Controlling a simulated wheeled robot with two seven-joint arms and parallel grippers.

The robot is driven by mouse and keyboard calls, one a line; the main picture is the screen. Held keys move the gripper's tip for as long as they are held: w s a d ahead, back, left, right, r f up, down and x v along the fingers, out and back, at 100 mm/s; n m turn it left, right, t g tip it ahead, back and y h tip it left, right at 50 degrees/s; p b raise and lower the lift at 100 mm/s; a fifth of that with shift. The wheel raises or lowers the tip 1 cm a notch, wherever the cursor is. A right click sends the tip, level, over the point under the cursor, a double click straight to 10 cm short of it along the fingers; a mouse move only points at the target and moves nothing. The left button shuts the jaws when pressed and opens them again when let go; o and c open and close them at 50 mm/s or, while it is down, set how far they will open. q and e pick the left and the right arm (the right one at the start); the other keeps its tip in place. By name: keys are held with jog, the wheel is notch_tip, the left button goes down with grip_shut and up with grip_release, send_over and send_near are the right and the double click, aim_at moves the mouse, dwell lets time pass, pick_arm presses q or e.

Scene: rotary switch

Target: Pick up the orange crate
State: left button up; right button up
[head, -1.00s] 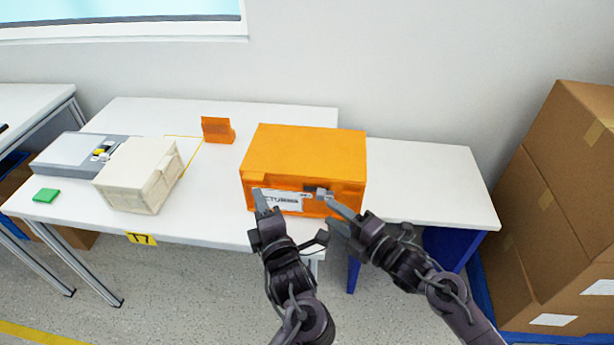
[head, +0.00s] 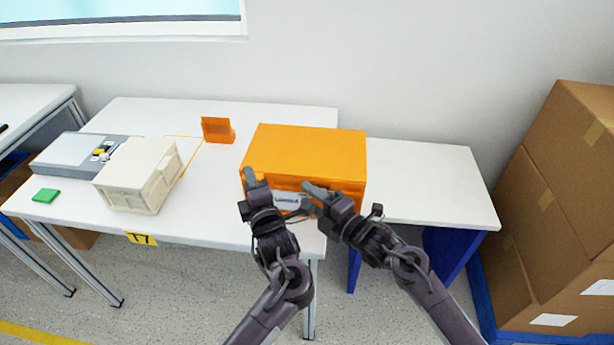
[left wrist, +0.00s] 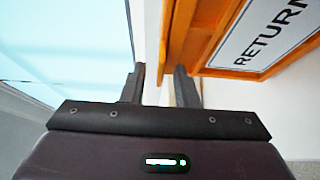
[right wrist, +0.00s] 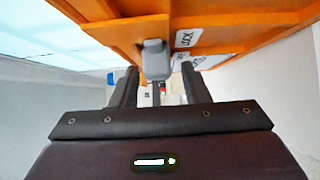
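The orange crate (head: 305,152) sits on the white table with a white label on its front. In the left wrist view, its wall and "RETURN" label (left wrist: 262,40) fill the upper right. My left gripper (head: 250,179) is open at the crate's left front edge; in the left wrist view, its fingers (left wrist: 160,85) are apart, the right one close to the crate's edge. My right gripper (head: 314,192) is open in front of the crate's front. In the right wrist view, a grey latch (right wrist: 155,60) on the crate shows between its fingers (right wrist: 160,88). I cannot tell whether either gripper touches the crate.
A small orange holder (head: 217,130) stands behind and left of the crate. A beige bin (head: 135,180), a grey device (head: 75,155) and a green block (head: 46,195) are farther left. The tabletop right of the crate (head: 430,175) is clear. Cardboard boxes (head: 545,220) stand at far right.

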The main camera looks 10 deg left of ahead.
pick_arm(q)
jog(key=c, duration=0.5)
pick_arm(e)
jog(key=c, duration=0.5)
pick_arm(q)
grip_shut()
pick_arm(e)
grip_shut()
pick_arm(q)
jog(key=shift+r, duration=0.1)
pick_arm(e)
jog(key=shift+r, duration=0.15)
